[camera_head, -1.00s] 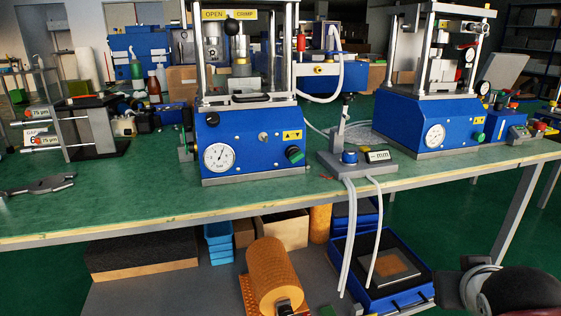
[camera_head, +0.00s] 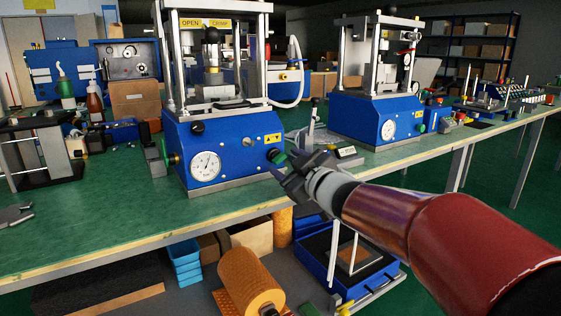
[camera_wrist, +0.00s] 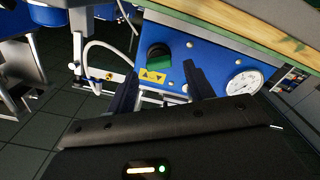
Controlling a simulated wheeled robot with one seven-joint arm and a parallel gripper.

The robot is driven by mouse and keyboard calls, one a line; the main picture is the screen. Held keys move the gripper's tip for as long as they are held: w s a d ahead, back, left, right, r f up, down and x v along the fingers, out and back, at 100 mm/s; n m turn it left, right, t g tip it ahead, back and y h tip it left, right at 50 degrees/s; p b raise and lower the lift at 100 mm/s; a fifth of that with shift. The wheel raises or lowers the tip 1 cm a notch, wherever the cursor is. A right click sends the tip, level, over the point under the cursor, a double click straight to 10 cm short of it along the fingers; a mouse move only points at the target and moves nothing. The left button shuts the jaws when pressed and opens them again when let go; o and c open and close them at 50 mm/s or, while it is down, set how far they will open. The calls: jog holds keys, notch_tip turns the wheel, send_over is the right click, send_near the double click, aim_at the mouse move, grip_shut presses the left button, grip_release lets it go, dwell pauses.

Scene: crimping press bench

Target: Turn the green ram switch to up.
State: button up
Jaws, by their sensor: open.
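The green ram switch (camera_head: 274,156) is a round knob on the right of the blue front panel of the nearer press (camera_head: 235,160). In the wrist view, which is upside down, the switch (camera_wrist: 159,55) shows a dark face and a green part, just beyond the fingertips. A yellow arrow label (camera_wrist: 152,76) is beside it. My gripper (camera_head: 287,168) is just in front of the switch in the head view. In the wrist view my gripper (camera_wrist: 160,70) is open, one dark finger on each side of the switch. Whether either finger touches it I cannot tell.
A pressure gauge (camera_head: 205,165) and a small silver knob (camera_head: 247,142) share the panel. A grey device with a display (camera_head: 346,152) stands close to the right of my gripper. A second blue press (camera_head: 375,118) is farther right. The bench edge (camera_head: 140,250) runs below.

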aim_at(277, 157)
jog(key=shift+x, duration=1.4)
jog(key=c, duration=1)
jog(key=n+b, duration=0.1)
jog(key=n, duration=0.1)
jog(key=n+b, duration=0.2)
jog(key=n, duration=0.1)
jog(key=shift+f+n+b, duration=0.25)
jog(key=shift+n+b, duration=0.05)
jog(key=n+b, duration=0.3)
jog(key=n, duration=0.3)
jog(key=shift+n, duration=0.3)
